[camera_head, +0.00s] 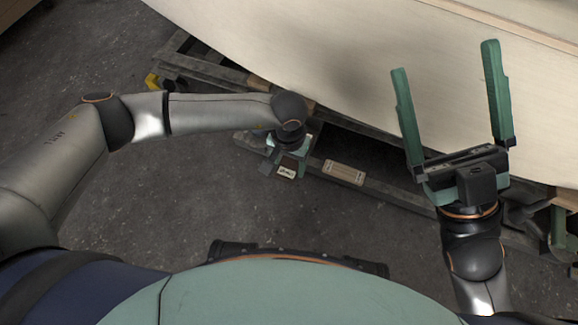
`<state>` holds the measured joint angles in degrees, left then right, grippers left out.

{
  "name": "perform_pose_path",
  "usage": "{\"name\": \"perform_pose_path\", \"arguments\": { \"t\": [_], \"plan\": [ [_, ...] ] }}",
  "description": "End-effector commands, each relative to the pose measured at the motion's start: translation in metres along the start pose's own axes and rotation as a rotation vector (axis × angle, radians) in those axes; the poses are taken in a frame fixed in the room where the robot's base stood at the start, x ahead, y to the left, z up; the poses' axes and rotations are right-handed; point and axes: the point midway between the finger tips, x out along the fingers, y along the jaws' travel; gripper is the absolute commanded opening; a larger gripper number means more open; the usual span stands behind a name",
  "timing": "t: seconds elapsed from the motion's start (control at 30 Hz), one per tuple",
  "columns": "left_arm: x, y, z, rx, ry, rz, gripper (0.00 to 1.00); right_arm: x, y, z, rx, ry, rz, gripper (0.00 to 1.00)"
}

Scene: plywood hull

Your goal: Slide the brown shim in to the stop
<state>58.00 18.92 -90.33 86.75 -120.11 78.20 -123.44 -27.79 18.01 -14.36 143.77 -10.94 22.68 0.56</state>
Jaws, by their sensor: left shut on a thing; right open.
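The brown shim (289,162) is small in the head view, with a pale label at its near end. My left gripper (285,168) is shut on it, a green finger on either side, at the edge of the trolley frame below the hull. My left wrist hides the far part of the shim, so I cannot tell how far in it sits or see the stop. My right gripper (444,60) is open and empty, its long green fingers spread wide in front of the hull.
The pale plywood hull (330,60) fills the upper right, above a grey metal trolley frame (375,186). A light wooden block (344,172) with markings lies on the frame, right of my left gripper. Bare dark floor (200,205) lies nearer me.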

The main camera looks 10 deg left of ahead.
Motion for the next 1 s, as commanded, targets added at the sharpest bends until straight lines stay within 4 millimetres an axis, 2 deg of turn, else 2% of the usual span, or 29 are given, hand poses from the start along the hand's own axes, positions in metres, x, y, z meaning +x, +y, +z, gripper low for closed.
{"name": "perform_pose_path", "arguments": {
  "t": [1.0],
  "plan": [
    [0.029, -0.017, -0.026, -0.001, 0.0, 0.001, 0.12, -0.028, -0.02, 0.033, -0.021, -0.03, -0.011, 0.98]
  ]
}}
